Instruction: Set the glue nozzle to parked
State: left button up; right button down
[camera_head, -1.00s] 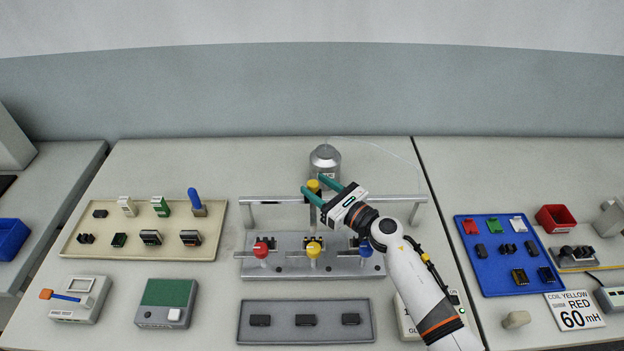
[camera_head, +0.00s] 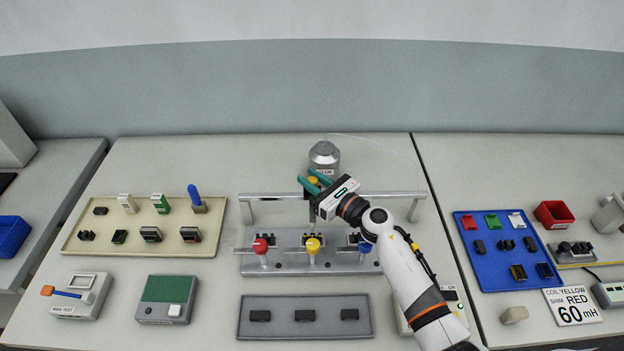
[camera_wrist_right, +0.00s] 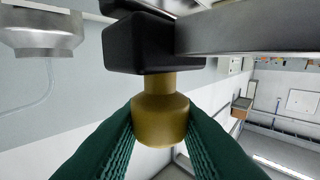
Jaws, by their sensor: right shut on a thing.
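The glue nozzle's yellow knob (camera_head: 313,182) sits on a carriage on the grey rail (camera_head: 275,196), near its middle. My right gripper (camera_head: 308,178) reaches it from the right and is shut on the knob. In the right wrist view the knob (camera_wrist_right: 160,118) shows between the green fingers, joined to a black block (camera_wrist_right: 145,42) on the rail. The gripper hides part of the carriage and rail in the head view. My left gripper is not in view.
A grey glue pot (camera_head: 324,156) stands behind the rail. Below it, a fixture (camera_head: 290,265) carries red, yellow and blue knobs. A grey tray (camera_head: 285,328) of black parts lies in front. A beige tray (camera_head: 180,245) is at left, a blue tray (camera_head: 490,275) at right.

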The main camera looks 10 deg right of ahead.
jog(key=d+b, duration=0.1)
jog(key=d, duration=0.2)
jog(key=s+d+b, duration=0.1)
jog(key=d+b, duration=0.1)
jog(key=d, duration=0.1)
jog(key=s+d+f+b, duration=0.1)
jog(key=d, duration=0.2)
jog(key=shift+d, duration=0.4)
jog(key=s+d+b, duration=0.1)
jog(key=d+b, duration=0.1)
jog(key=d, duration=0.2)
jog(key=d+b, duration=0.3)
jog(key=d, duration=0.1)
jog(key=s+d+b, duration=0.1)
jog(key=d+b, duration=0.2)
jog(key=d, duration=0.2)
jog(key=shift+s+r, duration=0.25)
jog(key=shift+s, duration=0.05)
jog(key=shift+s+d+r+b, duration=0.1)
jog(key=shift+d+r+b, duration=0.15)
jog(key=shift+d+b, duration=0.2)
jog(key=c, duration=1.2)
grip_release()
jog(key=shift+d, duration=0.15)
jog(key=shift+o, duration=0.2)
jog(key=shift+s+d, duration=0.1)
